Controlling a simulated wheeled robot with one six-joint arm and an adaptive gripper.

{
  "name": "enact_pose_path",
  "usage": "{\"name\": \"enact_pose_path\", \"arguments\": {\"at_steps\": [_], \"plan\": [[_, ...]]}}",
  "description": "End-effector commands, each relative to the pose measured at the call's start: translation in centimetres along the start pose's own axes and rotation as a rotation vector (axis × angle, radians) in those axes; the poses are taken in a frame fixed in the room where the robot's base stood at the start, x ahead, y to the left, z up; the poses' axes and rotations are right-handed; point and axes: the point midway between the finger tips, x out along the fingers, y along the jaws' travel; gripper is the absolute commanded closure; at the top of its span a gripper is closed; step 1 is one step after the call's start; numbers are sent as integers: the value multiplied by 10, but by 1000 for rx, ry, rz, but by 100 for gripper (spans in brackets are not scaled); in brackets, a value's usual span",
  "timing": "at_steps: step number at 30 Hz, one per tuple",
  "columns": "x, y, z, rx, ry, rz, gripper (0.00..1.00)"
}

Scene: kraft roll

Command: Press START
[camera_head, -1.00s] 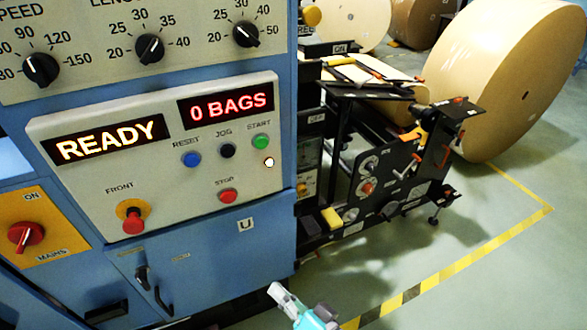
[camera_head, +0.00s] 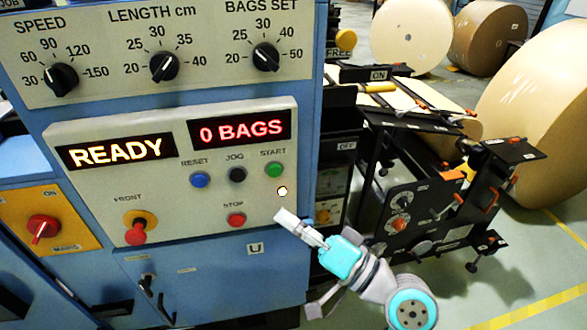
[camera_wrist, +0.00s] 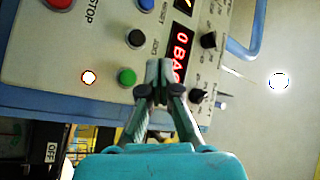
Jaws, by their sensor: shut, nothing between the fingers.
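The green START button (camera_head: 275,169) is at the upper right of the pale control panel (camera_head: 75,210), under the "0 BAGS" display (camera_head: 240,130). In the wrist view the green button (camera_wrist: 127,76) shows just left of my fingertips. My gripper (camera_head: 280,214) is shut and empty, with its tips below START and right of the red STOP button (camera_head: 236,220) in the head view. The wrist view shows my closed fingers (camera_wrist: 158,74) in front of the panel; I cannot tell the exact gap. The "READY" display (camera_head: 115,151) is lit.
The black JOG button (camera_head: 237,174) and blue RESET button (camera_head: 199,180) sit left of START. A small white light (camera_head: 282,191) is just below it. A red front knob (camera_head: 136,232) sticks out lower left. Black machinery (camera_head: 420,210) stands to the right.

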Motion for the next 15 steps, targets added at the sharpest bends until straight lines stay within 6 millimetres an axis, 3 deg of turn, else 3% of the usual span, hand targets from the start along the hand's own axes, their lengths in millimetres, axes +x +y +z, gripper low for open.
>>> {"name": "enact_pose_path", "arguments": {"at_steps": [15], "plan": [[4,0,-2,0,-6,-6,100]]}}
